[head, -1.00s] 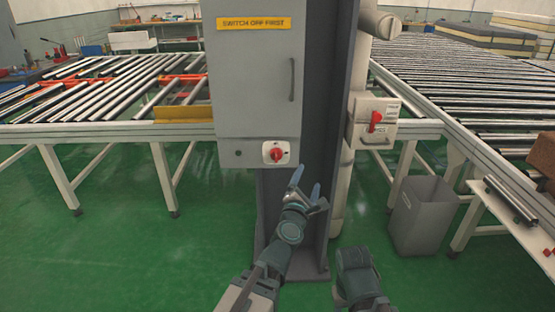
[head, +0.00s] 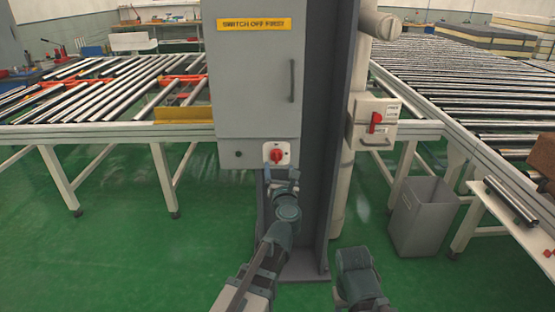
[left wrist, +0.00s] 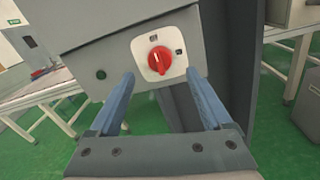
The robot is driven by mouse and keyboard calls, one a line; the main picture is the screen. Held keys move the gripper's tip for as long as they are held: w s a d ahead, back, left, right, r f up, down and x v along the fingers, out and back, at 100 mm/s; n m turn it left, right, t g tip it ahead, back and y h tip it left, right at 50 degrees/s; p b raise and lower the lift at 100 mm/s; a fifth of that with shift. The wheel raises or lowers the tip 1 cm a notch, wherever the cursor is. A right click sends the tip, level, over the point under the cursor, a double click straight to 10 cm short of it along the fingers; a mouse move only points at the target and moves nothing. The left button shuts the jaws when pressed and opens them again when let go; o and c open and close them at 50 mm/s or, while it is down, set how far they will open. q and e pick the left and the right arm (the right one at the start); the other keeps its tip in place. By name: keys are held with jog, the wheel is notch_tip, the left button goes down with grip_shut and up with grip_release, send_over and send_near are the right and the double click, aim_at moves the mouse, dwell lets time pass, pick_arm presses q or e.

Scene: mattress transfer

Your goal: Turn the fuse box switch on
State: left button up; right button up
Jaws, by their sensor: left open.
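The grey fuse box (head: 252,85) carries a yellow label reading "SWITCH OFF FIRST". Its red rotary switch (head: 276,155) sits on a white plate at the lower right of the box. In the left wrist view the red switch (left wrist: 159,60) has its handle roughly upright, slightly tilted. My left gripper (head: 281,174) is just below and in front of the switch. It also shows in the left wrist view (left wrist: 162,82), with its two blue fingers open on either side below the knob and nothing between them. Part of my right arm shows at the lower right, without visible fingers.
A dark steel column (head: 325,130) stands right of the box. A second box with a red switch (head: 375,122) is mounted further right. Roller conveyors (head: 470,95) lie on both sides. A grey bin (head: 423,220) stands on the green floor at right.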

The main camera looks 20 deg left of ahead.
aim_at(278, 158)
pick_arm(q)
jog(key=x, duration=0.7)
grip_shut()
dwell(0.4)
